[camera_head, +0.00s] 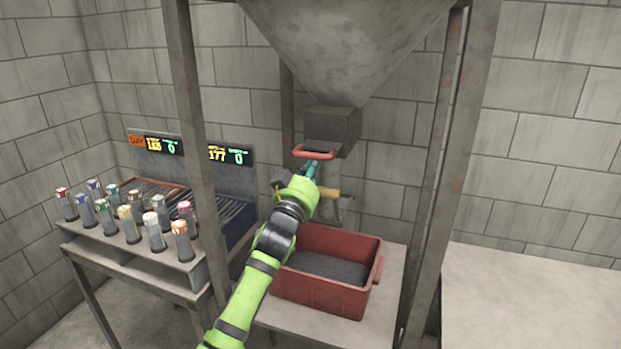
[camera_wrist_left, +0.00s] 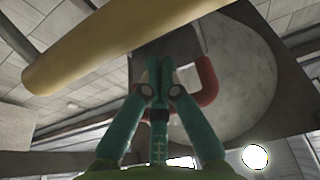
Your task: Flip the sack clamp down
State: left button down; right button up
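A red U-shaped handle (camera_head: 315,152), which looks like the sack clamp, sits out in front of the dark spout under the hopper. In the left wrist view, the curved end of this red handle (camera_wrist_left: 207,82) shows just right of my fingers. My left gripper (camera_head: 311,168) is just below the handle in the head view. In the left wrist view its teal fingertips (camera_wrist_left: 160,65) are together with nothing seen between them. I cannot tell whether they touch the handle. My right gripper is in neither view.
A yellow bar (camera_head: 326,191) lies just below the gripper, large in the wrist view (camera_wrist_left: 110,40). The grey hopper (camera_head: 340,45) hangs above between metal posts (camera_head: 198,130). A red bin (camera_head: 325,292) of dark grains stands below. Several capped tubes (camera_head: 130,224) stand left.

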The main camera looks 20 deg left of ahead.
pick_arm(q)
jog(key=f, duration=0.1)
jog(key=s+f, duration=0.1)
jog(key=f, duration=0.1)
jog(key=shift+s+f+p, duration=0.3)
jog(key=shift+f+p, duration=0.1)
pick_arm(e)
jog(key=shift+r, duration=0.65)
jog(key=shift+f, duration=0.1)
